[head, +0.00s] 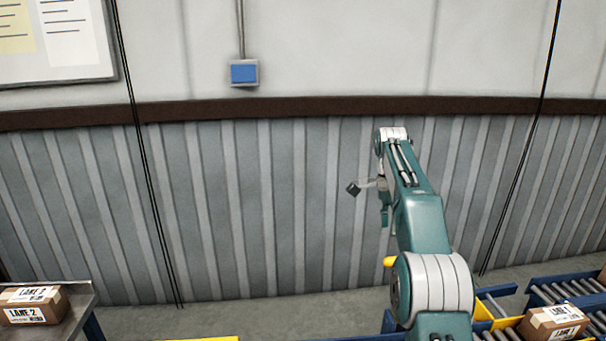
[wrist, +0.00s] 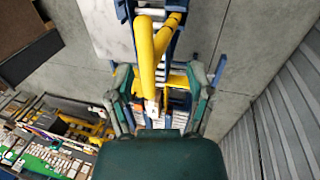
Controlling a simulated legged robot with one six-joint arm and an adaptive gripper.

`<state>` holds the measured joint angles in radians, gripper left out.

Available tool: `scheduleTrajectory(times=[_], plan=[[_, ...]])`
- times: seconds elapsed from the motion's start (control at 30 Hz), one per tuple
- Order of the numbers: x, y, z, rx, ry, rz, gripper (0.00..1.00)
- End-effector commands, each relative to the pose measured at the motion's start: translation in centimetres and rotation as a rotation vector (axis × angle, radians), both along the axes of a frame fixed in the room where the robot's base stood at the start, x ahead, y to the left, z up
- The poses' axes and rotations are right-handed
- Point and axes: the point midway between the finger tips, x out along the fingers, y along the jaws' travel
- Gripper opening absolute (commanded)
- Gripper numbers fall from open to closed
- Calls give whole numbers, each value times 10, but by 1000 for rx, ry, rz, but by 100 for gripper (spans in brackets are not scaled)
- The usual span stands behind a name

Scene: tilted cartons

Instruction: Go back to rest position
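My arm stands raised in the right half of the head view, bent at the elbow with its end high in front of the corrugated wall. In the wrist view the two teal fingers of my gripper (wrist: 160,84) are spread apart, with no carton between them. A carton marked LANE 2 (head: 32,305) sits on a metal surface at the lower left of the head view. Another carton with a lane label (head: 555,322) sits tilted on rollers at the lower right, clear of my gripper.
Blue-framed roller conveyors (head: 565,288) run along the lower right. Yellow bars (wrist: 146,50) and blue frames show below my gripper in the wrist view. Bare concrete floor (wrist: 235,60) lies beside them. A blue wall box (head: 244,72) hangs on the wall. Black cables run down it.

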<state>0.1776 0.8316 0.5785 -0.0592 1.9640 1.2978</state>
Motion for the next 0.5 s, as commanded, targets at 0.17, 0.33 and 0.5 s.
scheduleTrajectory(times=[0.17, 0.33, 0.5], plan=[[-18, 14, 30, 17, -65, 132, 69], [-40, 27, 50, 29, -124, 268, 69], [-66, 40, 67, 34, -182, 403, 69]])
